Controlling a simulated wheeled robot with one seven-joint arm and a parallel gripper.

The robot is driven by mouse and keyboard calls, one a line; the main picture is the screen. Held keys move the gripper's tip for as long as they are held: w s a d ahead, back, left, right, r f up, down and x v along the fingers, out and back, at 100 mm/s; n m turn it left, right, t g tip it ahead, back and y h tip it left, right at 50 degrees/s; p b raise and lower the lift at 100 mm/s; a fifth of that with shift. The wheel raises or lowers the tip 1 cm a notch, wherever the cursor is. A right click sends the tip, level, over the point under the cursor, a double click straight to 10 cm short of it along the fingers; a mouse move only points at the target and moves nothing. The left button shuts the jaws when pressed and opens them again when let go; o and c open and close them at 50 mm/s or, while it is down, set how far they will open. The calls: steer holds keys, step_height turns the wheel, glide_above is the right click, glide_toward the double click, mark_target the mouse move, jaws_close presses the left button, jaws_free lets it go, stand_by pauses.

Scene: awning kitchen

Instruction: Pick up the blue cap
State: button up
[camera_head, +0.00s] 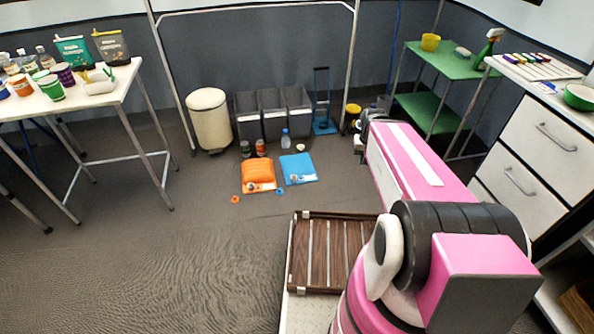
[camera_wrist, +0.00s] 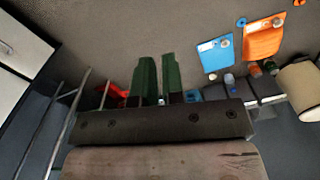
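A small round cap (camera_wrist: 241,22) that looks blue lies on the floor beside the blue mat (camera_wrist: 215,52) in the wrist view. A clear bottle (camera_head: 285,139) with a blue top stands behind the blue mat (camera_head: 298,169). My gripper (camera_wrist: 158,58) shows two dark green fingers with a narrow gap between them and nothing held. It is apart from the cap, which lies to the right in the wrist view. My arm hides the gripper in the head view.
An orange mat (camera_head: 258,174) lies beside the blue mat, with an orange ring (camera_head: 235,199) near it. Grey bins (camera_head: 272,113) and a cream bin (camera_head: 209,118) stand behind. The floor left of the mats is clear.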

steer(key=o, duration=1)
steer(key=w+f, duration=0.1)
steer(key=w+a+f, duration=0.1)
steer(key=shift+w+a+m, duration=0.15)
steer(key=shift+w+m, duration=0.15)
steer(key=shift+m, duration=0.1)
steer(key=shift+o, duration=0.4)
steer(key=shift+m+y, duration=0.3)
steer(key=shift+m, duration=0.3)
steer(key=w+a+f, duration=0.2)
steer(key=w, duration=0.1)
steer(key=shift+w+f, duration=0.15)
steer(key=shift+f, duration=0.1)
steer(key=m+y, duration=0.4)
steer(key=m, duration=1.4)
glide_above(279, 191)
steer(key=d, duration=0.4)
step_height(279, 191, down, 41)
steer(key=shift+t, duration=0.4)
steer(key=shift+x, duration=4.7)
